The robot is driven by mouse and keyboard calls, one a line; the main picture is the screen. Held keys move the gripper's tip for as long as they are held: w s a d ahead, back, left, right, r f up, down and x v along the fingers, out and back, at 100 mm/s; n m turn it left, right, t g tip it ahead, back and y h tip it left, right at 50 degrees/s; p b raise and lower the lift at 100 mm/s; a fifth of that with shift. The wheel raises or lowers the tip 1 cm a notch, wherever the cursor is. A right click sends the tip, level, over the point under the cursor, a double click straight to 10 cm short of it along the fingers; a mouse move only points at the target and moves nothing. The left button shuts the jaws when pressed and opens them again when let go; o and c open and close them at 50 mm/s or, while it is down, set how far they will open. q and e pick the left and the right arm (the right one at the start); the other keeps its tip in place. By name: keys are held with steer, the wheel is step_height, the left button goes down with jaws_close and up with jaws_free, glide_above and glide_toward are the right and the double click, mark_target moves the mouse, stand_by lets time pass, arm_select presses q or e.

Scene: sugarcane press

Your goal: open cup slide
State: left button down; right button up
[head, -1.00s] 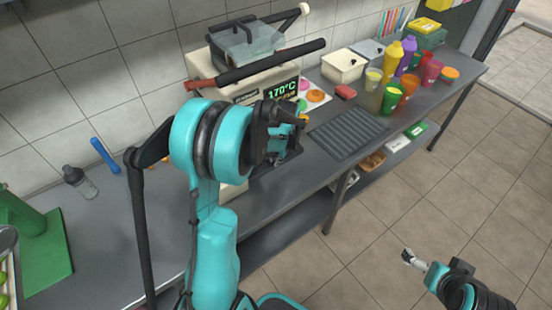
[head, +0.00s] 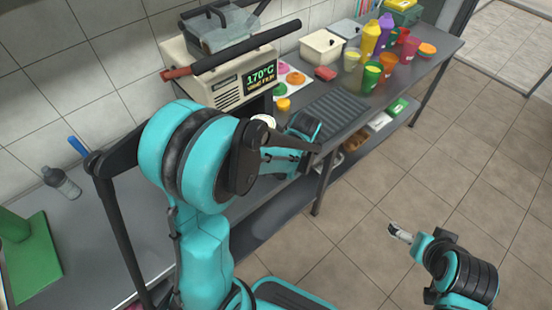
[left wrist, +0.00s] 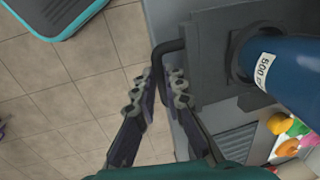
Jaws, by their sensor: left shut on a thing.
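The cup slide shows in the left wrist view as a dark grey plate (left wrist: 207,55) with a black bar handle (left wrist: 166,47) at its left side. My left gripper (left wrist: 157,86) has its fingers on both sides of the handle and is shut on it. A blue cylinder (left wrist: 292,75) with a white "500 g" label lies over the right part of the plate. In the head view my left arm and hand hide most of the slide. My right gripper (head: 400,232) hangs over the floor at lower right, apart from everything; its finger opening is too small to tell.
A heated press with a "170°C" display (head: 262,78) stands on the steel counter. A ribbed drain mat (head: 338,112), coloured discs (head: 290,78), a white bin (head: 321,47) and several cups and bottles (head: 371,38) stand to the right. The tiled floor in front is clear.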

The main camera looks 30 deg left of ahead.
arm_select(q)
steer(key=shift+s+d, duration=0.3)
steer(key=shift+d, duration=0.4)
steer(key=shift+s+d, duration=0.3)
steer(key=shift+d, duration=0.4)
steer(key=shift+s+d, duration=0.3)
steer(key=shift+d, duration=0.4)
steer(key=c, duration=1.6)
jaws_free()
steer(key=r, duration=0.4)
steer(key=d+r, duration=0.1)
steer(key=r, duration=0.3)
steer(key=d+r, duration=0.1)
steer(key=r, duration=0.3)
steer(key=shift+s, duration=0.35)
steer(key=s+a+n+t, duration=0.1)
steer(key=s+t, duration=0.1)
steer(key=s, duration=0.1)
steer(key=s+a+r+n+t+h, duration=0.1)
steer(key=s+n+t, duration=0.1)
steer(key=s, duration=0.1)
steer(key=s+a+n+t, duration=0.1)
steer(key=s+t, duration=0.1)
steer(key=s, duration=0.1)
steer(key=shift+s+a+r+h, duration=0.1)
steer(key=shift+a+r+h, duration=0.25)
steer(key=shift+h, duration=0.05)
